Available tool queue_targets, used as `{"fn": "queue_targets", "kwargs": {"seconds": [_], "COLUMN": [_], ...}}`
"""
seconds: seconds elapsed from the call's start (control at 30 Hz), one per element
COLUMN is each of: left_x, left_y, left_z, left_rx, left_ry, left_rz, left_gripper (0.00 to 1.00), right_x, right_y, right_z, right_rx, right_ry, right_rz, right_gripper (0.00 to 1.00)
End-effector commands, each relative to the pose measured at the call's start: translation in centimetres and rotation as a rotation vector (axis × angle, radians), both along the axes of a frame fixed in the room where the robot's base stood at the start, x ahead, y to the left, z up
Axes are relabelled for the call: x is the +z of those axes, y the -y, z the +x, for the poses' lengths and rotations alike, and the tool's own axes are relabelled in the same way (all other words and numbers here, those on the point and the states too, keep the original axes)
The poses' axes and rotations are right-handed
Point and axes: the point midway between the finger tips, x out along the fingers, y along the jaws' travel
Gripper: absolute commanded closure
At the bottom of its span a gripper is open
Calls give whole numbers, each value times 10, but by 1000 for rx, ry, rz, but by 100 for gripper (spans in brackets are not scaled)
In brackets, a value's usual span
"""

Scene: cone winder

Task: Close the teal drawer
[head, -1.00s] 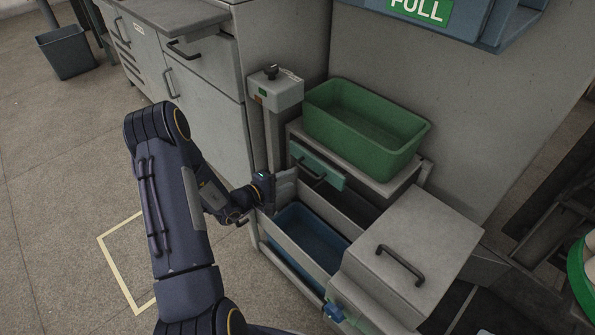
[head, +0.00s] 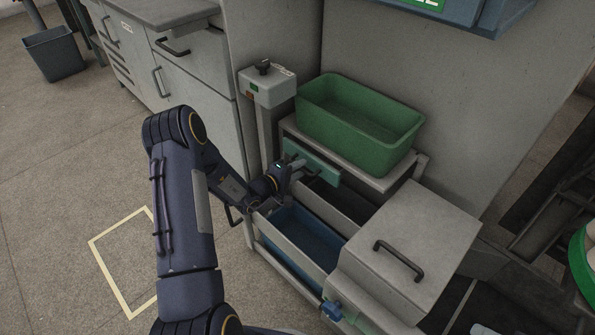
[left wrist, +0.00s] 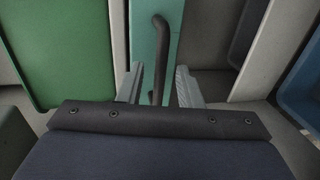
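The teal drawer (head: 322,171) sits under the shelf that carries the green bin, its front facing left and toward me. How far it stands out is hard to tell. Its dark bar handle (left wrist: 160,52) shows in the left wrist view. My left gripper (head: 294,168) is at the drawer front and partly hides the handle. In the left wrist view the two grey fingers (left wrist: 160,86) are apart, one on each side of the handle, with visible gaps. My right gripper is in neither current view.
A green bin (head: 352,138) stands on the shelf above the drawer. Below is an open blue-lined compartment (head: 300,240). A grey post with a control box (head: 267,88) stands close to the left. A grey lidded box (head: 425,235) stands at the right. Floor at the left is clear.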

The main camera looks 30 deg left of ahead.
Motion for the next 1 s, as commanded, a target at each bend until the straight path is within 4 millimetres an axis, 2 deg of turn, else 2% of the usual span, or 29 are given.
{"fn": "queue_targets", "kwargs": {"seconds": [0.13,0.3,0.4,0.7,1.0], "left_x": [0,0,0,-1,-2], "left_y": [0,0,0,1,12], "left_z": [0,0,0,1,36], "left_rx": [0,0,0,0,0], "left_ry": [0,0,0,0,1], "left_rz": [0,0,0,0,2], "left_gripper": [68,90,100,100,100], "right_x": [0,0,0,-1,-20], "right_y": [0,0,0,0,0], "right_z": [0,0,0,0,0], "right_rx": [0,0,0,0,0], "right_ry": [0,0,0,0,0], "right_rz": [0,0,0,0,0], "right_gripper": [40,40,40,40,40]}}
